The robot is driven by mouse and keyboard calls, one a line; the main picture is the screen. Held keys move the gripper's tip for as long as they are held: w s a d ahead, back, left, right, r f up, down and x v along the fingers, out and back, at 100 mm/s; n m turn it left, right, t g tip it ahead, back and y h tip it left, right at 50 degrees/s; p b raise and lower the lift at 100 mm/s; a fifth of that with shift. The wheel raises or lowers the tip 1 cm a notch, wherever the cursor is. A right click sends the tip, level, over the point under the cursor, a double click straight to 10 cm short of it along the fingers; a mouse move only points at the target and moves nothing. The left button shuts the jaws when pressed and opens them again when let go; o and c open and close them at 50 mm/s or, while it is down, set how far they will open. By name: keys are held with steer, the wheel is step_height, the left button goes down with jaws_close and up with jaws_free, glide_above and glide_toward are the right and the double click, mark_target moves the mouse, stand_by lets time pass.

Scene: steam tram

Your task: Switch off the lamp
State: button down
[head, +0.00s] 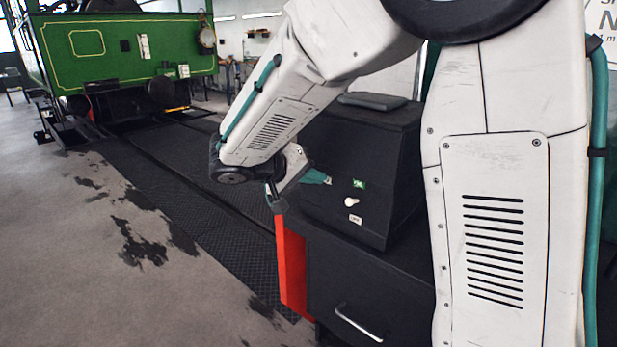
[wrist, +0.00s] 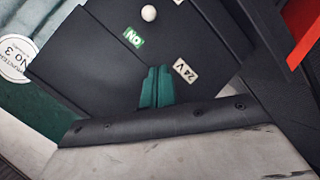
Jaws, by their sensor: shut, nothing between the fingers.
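A black box (head: 335,155) stands on a dark cabinet. Its front carries a small switch with a white knob (head: 351,201), between a green label (head: 359,184) above and a white label (head: 355,218) below. My gripper (head: 326,179) is shut and empty, its teal fingers close to the box front, left of the green label. In the wrist view the teal fingertips (wrist: 157,70) lie between the green ON label (wrist: 133,38) and a white 24 V label (wrist: 185,71). The white knob (wrist: 149,13) shows apart from them. I cannot tell which lamp the switch feeds.
The cabinet has a drawer handle (head: 357,322) and a red panel (head: 291,268) at its left side. A green tram (head: 125,50) with a round lamp-like fitting (head: 207,38) stands at the back left. The floor at left is open.

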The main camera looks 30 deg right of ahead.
mark_target(353, 201)
steer(key=x, duration=0.5)
steer(key=shift+s+d+f, duration=0.1)
steer(key=shift+d+f, duration=0.05)
steer(key=shift+d, duration=0.15)
steer(key=shift+s+f, duration=0.3)
steer(key=shift+s, duration=0.25)
steer(key=shift+s+f, duration=0.25)
steer(key=shift+s, duration=0.3)
steer(key=shift+s+d+f, duration=0.1)
steer(key=shift+s+f, duration=0.25)
steer(key=shift+s, duration=0.15)
steer(key=shift+f, duration=0.1)
